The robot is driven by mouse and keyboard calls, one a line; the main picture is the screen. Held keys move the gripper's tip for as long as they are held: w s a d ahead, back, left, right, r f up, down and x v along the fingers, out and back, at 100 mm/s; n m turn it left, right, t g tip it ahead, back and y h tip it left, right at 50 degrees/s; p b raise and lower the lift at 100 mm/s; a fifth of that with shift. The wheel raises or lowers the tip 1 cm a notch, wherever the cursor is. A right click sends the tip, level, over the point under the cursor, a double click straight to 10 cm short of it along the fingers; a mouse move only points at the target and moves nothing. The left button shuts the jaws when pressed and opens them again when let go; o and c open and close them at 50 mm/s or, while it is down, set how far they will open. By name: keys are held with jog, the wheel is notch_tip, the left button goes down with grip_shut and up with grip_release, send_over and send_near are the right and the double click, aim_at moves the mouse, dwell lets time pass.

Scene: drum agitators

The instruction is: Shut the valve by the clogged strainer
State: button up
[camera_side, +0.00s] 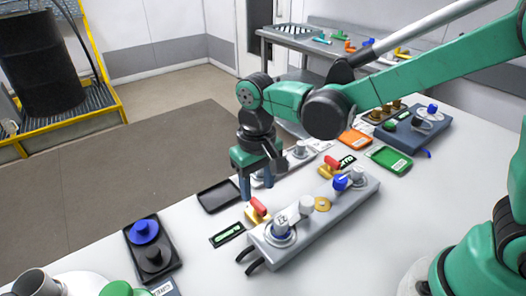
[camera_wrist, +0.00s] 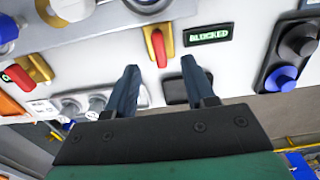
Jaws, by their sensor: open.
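A valve with a red handle on a yellow body (camera_side: 258,210) stands at the near end of a long grey block (camera_side: 340,205). In the wrist view, this red-handled valve (camera_wrist: 160,48) lies beside a display reading BLOCKED (camera_wrist: 208,34); the side view shows that display (camera_side: 227,235) too small to read. A second red-handled valve (camera_side: 331,165) stands farther along, with its own display (camera_side: 347,161); it is at the left in the wrist view (camera_wrist: 28,70). My gripper (camera_side: 257,190) is open and empty, fingers pointing down. In the wrist view its fingertips (camera_wrist: 160,66) straddle the line of the nearer handle, apparently without touching it.
A black tray (camera_side: 218,196) lies beside my gripper. A black plate with blue and black knobs (camera_side: 150,248) is at the near left. Blue knob (camera_side: 341,183) and round fittings rise from the grey block. Orange (camera_side: 355,139) and green (camera_side: 390,160) trays lie farther right.

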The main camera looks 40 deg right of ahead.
aim_at(258, 203)
jog(key=shift+f, duration=2.2)
grip_shut()
